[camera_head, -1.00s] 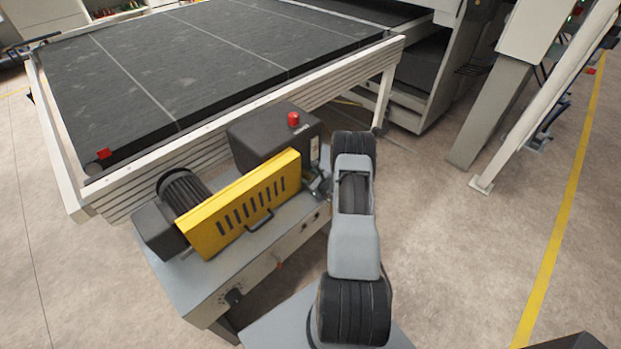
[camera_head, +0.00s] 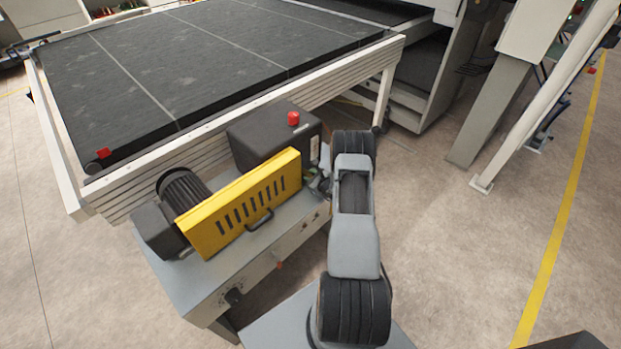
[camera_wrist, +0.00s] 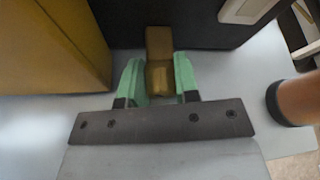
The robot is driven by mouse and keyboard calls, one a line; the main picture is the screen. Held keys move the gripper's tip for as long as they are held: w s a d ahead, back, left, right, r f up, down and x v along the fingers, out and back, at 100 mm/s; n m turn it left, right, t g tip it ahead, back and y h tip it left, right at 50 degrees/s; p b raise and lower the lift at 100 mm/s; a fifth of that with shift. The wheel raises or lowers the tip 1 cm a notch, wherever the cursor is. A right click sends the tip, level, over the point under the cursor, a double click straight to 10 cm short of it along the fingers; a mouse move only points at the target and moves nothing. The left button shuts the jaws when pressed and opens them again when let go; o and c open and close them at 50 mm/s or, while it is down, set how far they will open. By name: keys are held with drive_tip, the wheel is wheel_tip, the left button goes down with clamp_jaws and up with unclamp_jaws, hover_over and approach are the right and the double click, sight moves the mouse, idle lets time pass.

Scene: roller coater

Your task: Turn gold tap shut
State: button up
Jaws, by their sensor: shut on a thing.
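The gold tap (camera_wrist: 159,43) stands out from the side of a dark box in the wrist view. My gripper (camera_wrist: 158,80) has its green fingers on both sides of the tap's near part and is shut on it. The back of the tap shows beyond the fingertips. In the head view the tap is mostly hidden by my arm, and the gripper is a small shape (camera_head: 322,185) beside the dark box.
A dark box (camera_head: 262,137) with a red button (camera_head: 293,118) stands behind a yellow slotted guard (camera_head: 243,205). In the wrist view the guard's side (camera_wrist: 50,45) is close on the left, and a blurred orange-brown cylinder (camera_wrist: 295,100) is at the right.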

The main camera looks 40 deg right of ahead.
drive_tip(key=shift+f, duration=0.1)
drive_tip(key=m+y+b, duration=0.1)
drive_tip(key=b, duration=0.2)
drive_tip(key=shift+d+m, duration=0.1)
drive_tip(key=shift+m, duration=0.3)
drive_tip(key=shift+m+y+b, duration=0.8)
drive_tip(key=shift+m+b, duration=0.2)
drive_tip(key=shift+g, duration=0.3)
drive_tip(key=o, duration=0.9)
drive_tip(key=b+v, duration=0.1)
drive_tip(key=v, duration=1.3)
drive_tip(key=shift+w, duration=0.1)
